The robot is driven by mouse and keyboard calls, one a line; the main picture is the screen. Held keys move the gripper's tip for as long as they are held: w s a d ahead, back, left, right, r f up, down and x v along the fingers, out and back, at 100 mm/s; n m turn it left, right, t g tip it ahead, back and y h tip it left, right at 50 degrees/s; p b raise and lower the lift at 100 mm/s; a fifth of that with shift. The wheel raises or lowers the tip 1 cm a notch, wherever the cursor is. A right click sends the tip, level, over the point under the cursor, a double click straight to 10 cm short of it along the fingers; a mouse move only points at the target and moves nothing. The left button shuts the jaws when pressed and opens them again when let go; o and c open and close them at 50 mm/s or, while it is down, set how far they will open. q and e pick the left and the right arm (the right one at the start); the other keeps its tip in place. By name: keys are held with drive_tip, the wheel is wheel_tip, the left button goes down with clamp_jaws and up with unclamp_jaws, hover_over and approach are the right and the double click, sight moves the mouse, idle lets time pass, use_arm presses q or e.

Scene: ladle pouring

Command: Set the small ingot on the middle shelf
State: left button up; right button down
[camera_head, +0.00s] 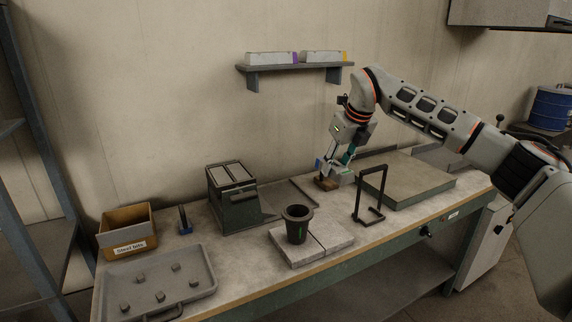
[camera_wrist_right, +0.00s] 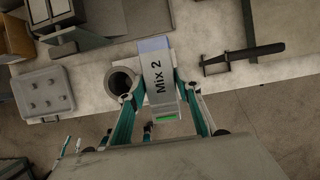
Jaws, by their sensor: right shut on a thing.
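My right gripper (camera_head: 336,172) is low over the back of the workbench in the head view. In the right wrist view, its fingers (camera_wrist_right: 160,95) are shut on a pale block marked "Mix 2" (camera_wrist_right: 158,72), with a bluish far end. A small brown piece (camera_head: 327,184) shows just below the gripper; I cannot tell whether it touches. I cannot make out which thing is the small ingot; several small grey lumps (camera_head: 160,296) lie in the tray (camera_head: 203,262). A rack at the left has shelves (camera_head: 62,236); which is the middle one is unclear. My left gripper is not in view.
A wall shelf (camera_head: 296,67) holds two pale boxes. A dark cup (camera_head: 297,224) stands on pale slabs (camera_head: 330,238). A black frame (camera_head: 371,196), a grey box (camera_head: 232,198) and a "Steel bits" bin (camera_head: 127,232) stand on the bench. A flat slab (camera_head: 410,183) is at the right.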

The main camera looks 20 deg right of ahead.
drive_tip(key=s+a+f+n+g, duration=0.3)
drive_tip(key=s+a+n, duration=0.3)
drive_tip(key=n, duration=0.5)
drive_tip(key=s+a+f+n+g, duration=0.3)
drive_tip(key=s+a+f+n, duration=0.3)
drive_tip(key=n, duration=0.6)
drive_tip(key=s+a+f+n+g, duration=0.3)
drive_tip(key=s+a+f+n, duration=0.2)
drive_tip(key=s+n, duration=0.5)
drive_tip(key=shift+a+f+n, duration=0.2)
drive_tip(key=shift+a+n, duration=0.6)
drive_tip(key=shift+n, duration=0.3)
drive_tip(key=shift+s, duration=0.1)
drive_tip(key=shift+a, duration=0.1)
